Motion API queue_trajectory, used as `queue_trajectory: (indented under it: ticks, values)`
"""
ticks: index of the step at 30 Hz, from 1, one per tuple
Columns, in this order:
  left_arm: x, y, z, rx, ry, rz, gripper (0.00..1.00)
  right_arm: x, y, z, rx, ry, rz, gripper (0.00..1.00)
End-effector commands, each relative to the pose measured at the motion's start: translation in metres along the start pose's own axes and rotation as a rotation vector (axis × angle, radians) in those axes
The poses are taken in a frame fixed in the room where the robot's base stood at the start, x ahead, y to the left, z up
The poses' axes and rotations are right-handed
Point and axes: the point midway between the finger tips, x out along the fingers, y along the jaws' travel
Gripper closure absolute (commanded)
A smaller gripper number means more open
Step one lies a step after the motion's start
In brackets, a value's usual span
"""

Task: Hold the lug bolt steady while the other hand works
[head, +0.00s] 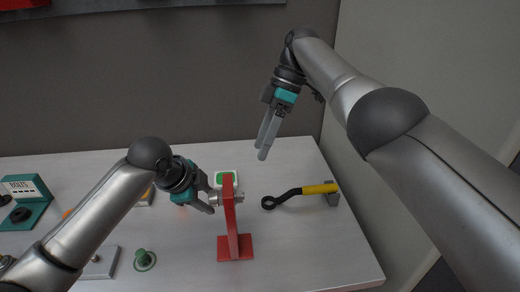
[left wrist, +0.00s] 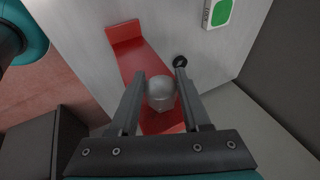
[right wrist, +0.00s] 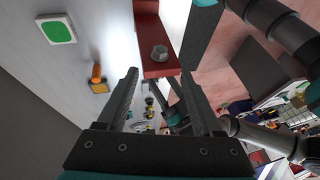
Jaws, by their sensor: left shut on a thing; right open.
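A silver lug bolt (head: 216,198) passes through the upright of a red stand (head: 232,218) on the table. Its hex head (right wrist: 159,53) shows on the stand's other face in the right wrist view. My left gripper (head: 211,200) is shut on the bolt from the left; the bolt's rounded silver end (left wrist: 161,92) sits between its fingers in the left wrist view. My right gripper (head: 266,147) is open and empty, raised above the back of the table, up and right of the stand. A wrench (head: 285,197) with a black ring end and yellow handle is right of the stand.
A green-and-white plate (head: 226,175) is behind the stand. The table's front right is clear.

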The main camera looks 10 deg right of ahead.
Motion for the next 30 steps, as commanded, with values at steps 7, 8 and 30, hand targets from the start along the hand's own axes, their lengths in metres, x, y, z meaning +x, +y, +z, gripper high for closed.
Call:
queue_trajectory:
  ticks: [7,8,30]
  values:
    - [0.000,0.000,0.001,-0.001,-0.004,0.000,1.00,-0.001,0.000,0.000,-0.001,0.000,0.000,0.32]
    - [0.000,0.000,0.001,-0.001,-0.004,0.000,1.00,-0.001,0.000,0.000,-0.001,0.000,0.000,0.32]
    - [0.000,0.000,0.001,-0.001,-0.003,0.000,1.00,0.099,0.130,0.105,0.118,-0.074,0.635,0.32]
